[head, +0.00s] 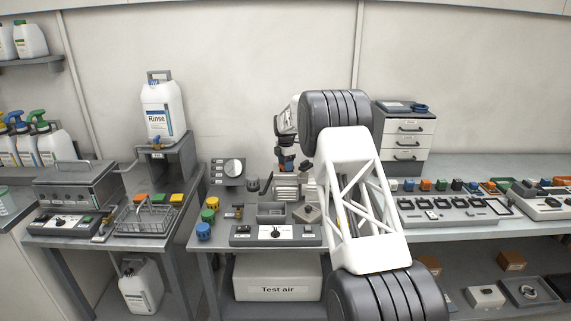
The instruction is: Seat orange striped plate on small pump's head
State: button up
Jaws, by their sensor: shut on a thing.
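My gripper (287,166) points down over the back of the middle bench, just above some pale ribbed metal blocks (286,187). It is shut on a small part, which is too small and too covered to make out. I cannot pick out the orange striped plate for certain anywhere. The ribbed blocks may be compressor parts, but I cannot tell which is the small pump's head. My arm hides the right part of this bench. A grey square piece (308,213) lies tilted to the right of a grey tray (270,212).
A control box (276,235) stands at the front edge. Green, yellow and blue caps (204,231) stand at the left, and a gauge panel (227,171) behind them. A wire basket (146,219) and Rinse bottle (163,108) are further left. A drawer unit (405,139) stands behind right.

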jog(key=shift+f, duration=0.1)
jog(key=o, duration=0.7)
notch_tip(320, 180, up, 11)
dwell(1.5)
dwell(0.5)
